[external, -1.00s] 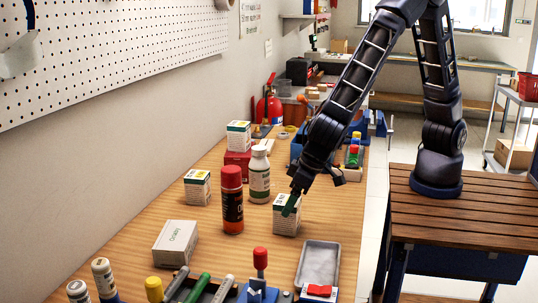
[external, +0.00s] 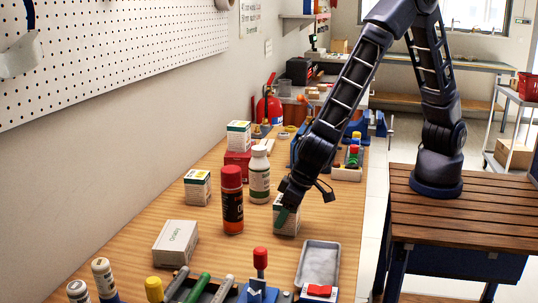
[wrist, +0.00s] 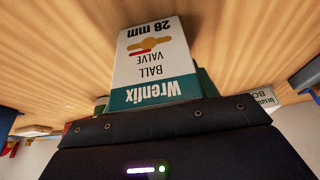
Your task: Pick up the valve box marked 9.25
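A white and green valve box (external: 293,222) stands upright on the bench under my gripper (external: 286,208). In the wrist view this box (wrist: 155,60) shows upside down and reads "Wrenfix ball valve 28 mm". My gripper is down at the top of the box, with one green finger across its near side. The other finger is hidden, and I cannot tell whether they press on it. Similar boxes are one (external: 197,189) on the bench to the left and one (external: 238,136) on a red box (external: 238,163). No 9.25 marking is readable.
A red-capped dark bottle (external: 232,207) and a white bottle (external: 259,180) stand close left of the gripper. A pale box (external: 176,243) lies front left. A grey tray (external: 319,264) and a tool rack are in front. Bare bench lies between.

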